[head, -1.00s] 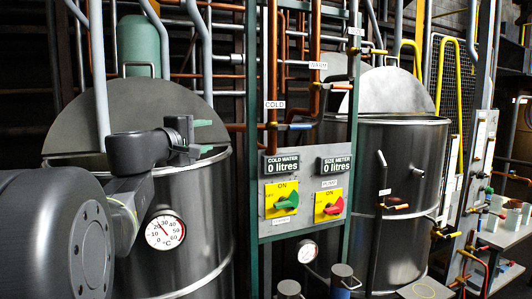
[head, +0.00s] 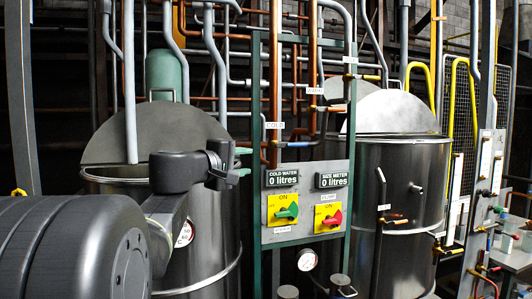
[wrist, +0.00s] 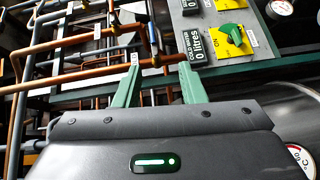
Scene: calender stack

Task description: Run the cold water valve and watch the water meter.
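The cold water meter (head: 282,179) is a dark display reading 0 litres on the grey panel. It also shows sideways in the wrist view (wrist: 194,45). Above it, near the COLD label (head: 275,125), a small lever with a blue grip (head: 297,144) sits on the pipework; I take it as the cold water valve. My gripper (head: 246,161) has green fingers and is left of the panel, apart from the lever. In the wrist view the gripper (wrist: 158,68) is open, its fingers wide apart with nothing held.
Steel tanks stand left (head: 205,240) and right (head: 398,215) of the panel. Copper and grey pipes crowd behind.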

